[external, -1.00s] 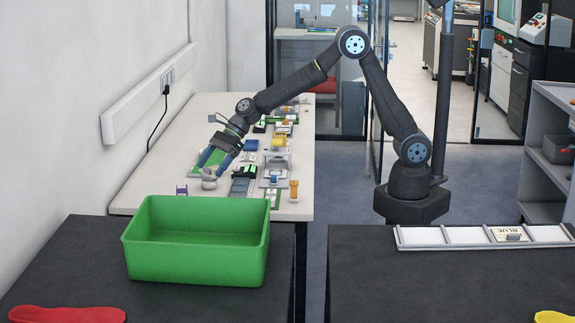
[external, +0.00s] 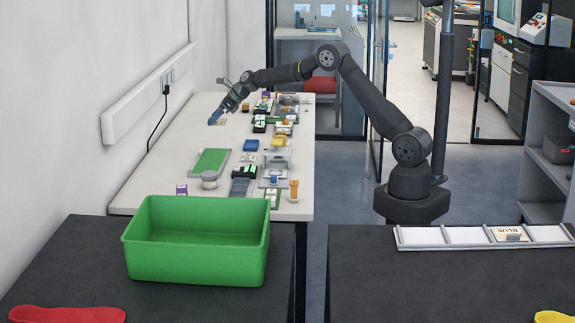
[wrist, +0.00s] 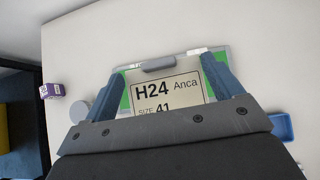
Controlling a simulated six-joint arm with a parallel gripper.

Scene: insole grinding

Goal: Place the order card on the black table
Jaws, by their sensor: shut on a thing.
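My gripper (external: 214,118) is shut on the order card (wrist: 165,92). The wrist view shows the pale card between the blue fingers, printed "H24 Anca" and "SIZE 41", its lower part hidden by the gripper body. In the external view my gripper is over the far left part of the white table. Two black tabletops stand in front: one at left (external: 60,265) under a green bin, one at right (external: 420,285). My gripper is far from both.
The green bin (external: 195,272) and a red insole (external: 68,314) are on the left black top. A white tray (external: 420,238) with a "BLUE" card and a yellow insole (external: 553,317) are on the right one. Several small parts and a green pad (external: 210,162) lie on the white table.

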